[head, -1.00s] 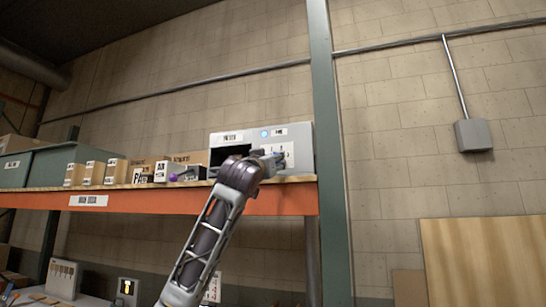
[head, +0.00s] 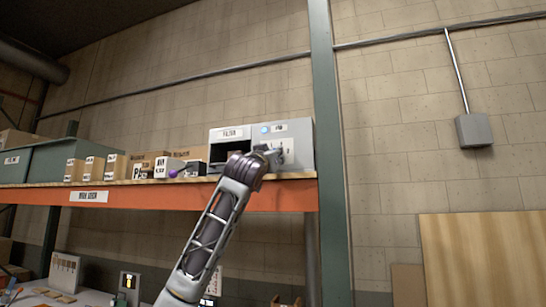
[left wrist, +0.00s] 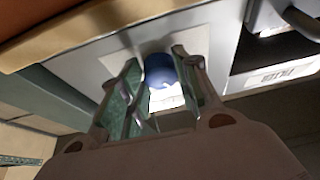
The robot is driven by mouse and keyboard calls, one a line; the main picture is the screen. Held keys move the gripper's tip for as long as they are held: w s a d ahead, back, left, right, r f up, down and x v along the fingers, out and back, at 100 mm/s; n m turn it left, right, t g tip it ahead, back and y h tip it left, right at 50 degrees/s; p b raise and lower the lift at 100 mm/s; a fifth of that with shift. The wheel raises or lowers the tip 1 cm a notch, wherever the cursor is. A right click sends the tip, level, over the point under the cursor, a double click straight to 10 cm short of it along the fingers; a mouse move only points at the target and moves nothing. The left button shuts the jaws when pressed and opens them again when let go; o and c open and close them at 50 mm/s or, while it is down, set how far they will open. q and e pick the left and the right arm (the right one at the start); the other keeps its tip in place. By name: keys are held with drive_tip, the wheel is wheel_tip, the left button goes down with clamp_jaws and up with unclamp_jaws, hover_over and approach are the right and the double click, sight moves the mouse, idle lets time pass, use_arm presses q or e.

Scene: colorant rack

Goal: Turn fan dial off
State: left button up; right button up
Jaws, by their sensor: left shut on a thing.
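A grey fan and filter unit (head: 297,133) stands at the right end of the shelf. It has an open dark bay on its left and a white-labelled panel with a round blue light (head: 264,130). In the left wrist view the blue dial (left wrist: 159,69) stands out from the panel over a white label plate (left wrist: 166,100). My left gripper (left wrist: 152,82) is shut on the blue dial, one finger on each side. In the head view my left gripper (head: 271,151) is at the panel and hides the dial. My right gripper is not in view.
The shelf with its orange beam (head: 150,200) holds small labelled boxes (head: 115,165), a purple-ended item (head: 173,173) and a green bin (head: 50,163). A green post (head: 330,150) stands close to the unit's right side. A handle (left wrist: 300,22) shows beside the bay.

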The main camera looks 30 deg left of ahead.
use_arm(q)
drive_tip(key=shift+c, duration=0.7)
drive_tip(key=shift+d+f+n+g+y, duration=0.1)
drive_tip(key=shift+n+g+y, duration=0.2)
drive_tip(key=shift+n+y, duration=0.45)
drive_tip(key=shift+w+d+r+n+g+y, duration=0.1)
drive_tip(key=shift+n+g+y, duration=0.6)
drive_tip(key=shift+n, duration=1.35)
drive_tip(key=shift+s+d+r+n+g+y, duration=0.1)
drive_tip(key=shift+n+g+y, duration=0.5)
drive_tip(key=shift+n, duration=1.45)
drive_tip(key=shift+w+d+r+n+g+y, duration=0.1)
drive_tip(key=shift+n+g+y, duration=0.6)
drive_tip(key=shift+n, duration=1.35)
